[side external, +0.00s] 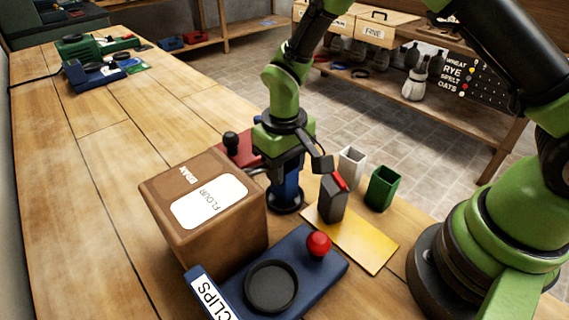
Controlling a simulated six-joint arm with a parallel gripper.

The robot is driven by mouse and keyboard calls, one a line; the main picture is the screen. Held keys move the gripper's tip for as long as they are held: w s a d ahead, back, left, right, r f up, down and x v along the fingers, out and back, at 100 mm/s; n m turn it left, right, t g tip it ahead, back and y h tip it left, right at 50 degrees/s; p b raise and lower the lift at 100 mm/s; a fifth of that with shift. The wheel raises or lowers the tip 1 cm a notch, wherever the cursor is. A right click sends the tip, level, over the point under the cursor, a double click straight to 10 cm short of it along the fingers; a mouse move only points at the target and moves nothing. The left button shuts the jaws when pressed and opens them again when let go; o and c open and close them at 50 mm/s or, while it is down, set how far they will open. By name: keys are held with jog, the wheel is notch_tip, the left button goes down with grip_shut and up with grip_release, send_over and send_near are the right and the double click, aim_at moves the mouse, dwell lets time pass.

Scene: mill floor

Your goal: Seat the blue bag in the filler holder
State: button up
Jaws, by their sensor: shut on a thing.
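My gripper (288,160) points down in the middle of the bench, shut on the blue bag (288,188). The bag is upright, and the gripper hides its upper part. Its lower end is at a dark round ring-like base (286,206), which looks like the filler holder. I cannot tell whether the bag rests fully inside it or is just above it.
A brown flour box (205,215) stands close at left. In front is a blue clips base (318,275) with a black dish and red knob (318,244). A dark red-topped block (332,198), yellow sheet (365,245), white bin (351,163) and green bin (382,188) stand right.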

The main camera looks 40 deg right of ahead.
jog(key=shift+f, duration=0.35)
jog(key=o, duration=0.7)
jog(key=shift+r, duration=5.5)
jog(key=s+d+r+m+t+y, duration=0.1)
jog(key=s+d+r+t, duration=0.1)
jog(key=s+r, duration=0.3)
jog(key=s+d+r+m+t, duration=0.1)
jog(key=s+d+r, duration=0.15)
jog(key=r, duration=0.45)
jog(key=s+d+r+m+t+y, duration=0.1)
jog(key=s+t, duration=0.3)
jog(key=s, duration=0.6)
jog(key=shift+d+r+m, duration=0.4)
jog(key=shift+r, duration=0.25)
